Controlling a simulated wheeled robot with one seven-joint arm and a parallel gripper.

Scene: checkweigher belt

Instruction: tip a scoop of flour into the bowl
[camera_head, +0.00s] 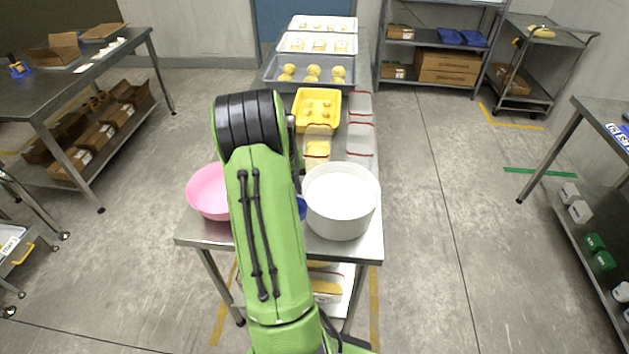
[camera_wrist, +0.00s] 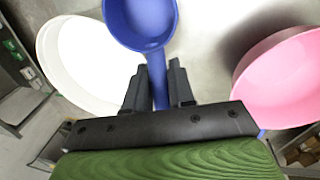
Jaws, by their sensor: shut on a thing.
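My gripper (camera_wrist: 159,76) is shut on the handle of a blue scoop (camera_wrist: 160,42), whose cup points away at the top of the wrist view. A white tub (camera_head: 338,221) with a white inside stands at the near right, left in the wrist view (camera_wrist: 60,45). The scoop is between them. In the head view my arm hides the gripper and nearly all the scoop (camera_head: 302,208).
Behind stand a yellow tray (camera_head: 298,122) with small pieces, clear red-rimmed containers (camera_head: 360,139) and a grey tray (camera_head: 268,78) of dough balls. A side table (camera_head: 30,97) is at left, shelves at right. The floor beside the table is clear.

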